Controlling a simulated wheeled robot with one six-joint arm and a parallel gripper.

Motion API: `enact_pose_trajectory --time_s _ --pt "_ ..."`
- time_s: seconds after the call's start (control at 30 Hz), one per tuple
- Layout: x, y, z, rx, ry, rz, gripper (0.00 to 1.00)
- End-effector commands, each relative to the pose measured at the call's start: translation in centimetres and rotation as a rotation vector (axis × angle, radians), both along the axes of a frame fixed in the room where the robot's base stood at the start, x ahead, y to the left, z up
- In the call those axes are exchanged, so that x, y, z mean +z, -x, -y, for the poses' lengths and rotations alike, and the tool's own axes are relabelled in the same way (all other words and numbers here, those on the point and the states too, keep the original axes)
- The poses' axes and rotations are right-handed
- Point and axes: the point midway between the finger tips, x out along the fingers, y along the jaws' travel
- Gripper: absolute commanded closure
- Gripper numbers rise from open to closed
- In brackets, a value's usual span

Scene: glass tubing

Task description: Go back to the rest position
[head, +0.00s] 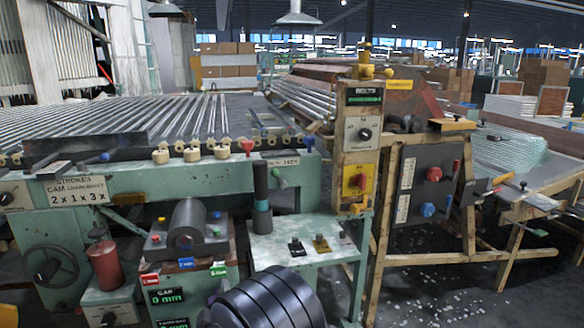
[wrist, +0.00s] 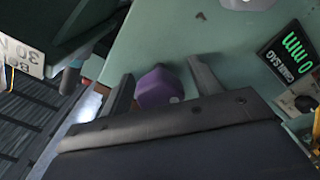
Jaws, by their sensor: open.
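My gripper (wrist: 163,82) shows in the wrist view with its two dark fingers spread apart. A purple knob-like piece (wrist: 158,88) shows between the fingers, against a pale green surface (wrist: 155,35). There is a gap on each side of it, and the fingers do not appear to touch it. Its lower part is hidden behind the gripper body. In the head view, dark rounded segments of my arm rise at the bottom middle, and the gripper cannot be made out there.
A green machine (head: 155,185) with glass tubes (head: 180,120) on top fills the left. A control post (head: 360,150) and wooden-framed bench (head: 420,255) stand to the right. A "0 mm" display (wrist: 290,45) is right of the gripper. Glass bits litter the floor.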

Motion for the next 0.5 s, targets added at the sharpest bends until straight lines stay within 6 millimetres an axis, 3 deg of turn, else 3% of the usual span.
enact_pose_trajectory --time_s 0.5 --pt "-0.25 0.00 0.00 0.000 -0.432 -0.102 0.40"
